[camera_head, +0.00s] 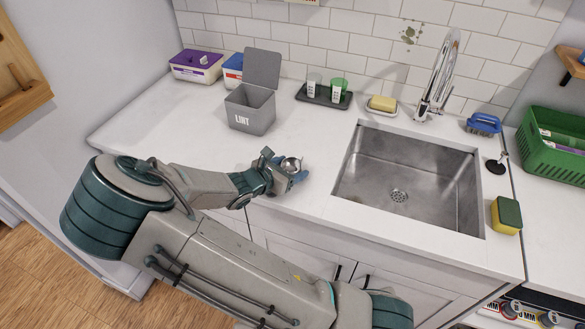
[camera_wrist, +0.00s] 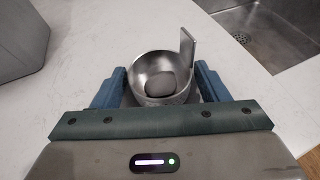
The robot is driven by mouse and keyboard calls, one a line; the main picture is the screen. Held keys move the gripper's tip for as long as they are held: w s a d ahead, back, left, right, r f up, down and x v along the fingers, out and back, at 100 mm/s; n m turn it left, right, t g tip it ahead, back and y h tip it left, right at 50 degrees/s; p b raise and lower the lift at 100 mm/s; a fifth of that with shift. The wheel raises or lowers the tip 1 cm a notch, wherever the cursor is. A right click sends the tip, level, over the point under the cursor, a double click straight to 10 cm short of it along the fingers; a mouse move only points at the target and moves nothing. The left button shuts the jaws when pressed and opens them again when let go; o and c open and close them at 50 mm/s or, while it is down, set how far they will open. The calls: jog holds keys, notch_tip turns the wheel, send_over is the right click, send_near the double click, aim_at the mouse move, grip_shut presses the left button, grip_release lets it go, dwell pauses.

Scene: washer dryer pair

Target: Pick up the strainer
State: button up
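The strainer (camera_head: 291,164) looks like a small shiny metal cup with a flat upright handle. It is at the counter's front part, left of the sink. In the wrist view the strainer (camera_wrist: 162,76) sits between the two blue fingers, with its handle at the back right. My gripper (camera_head: 287,171) is around it, one finger on each side; in the wrist view the gripper (camera_wrist: 162,80) has its fingers spread, with a narrow gap at the left. Contact at the right finger is hard to tell. The cup's underside is hidden.
A grey lint bin (camera_head: 251,108) with its lid raised stands behind left of my gripper. The steel sink (camera_head: 372,165) is to the right. A dark tray (camera_head: 310,95) with two cups and a soap dish (camera_head: 381,108) are at the back. The counter left of my gripper is clear.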

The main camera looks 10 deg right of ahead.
jog(key=c, duration=0.7)
jog(key=shift+r, duration=0.1)
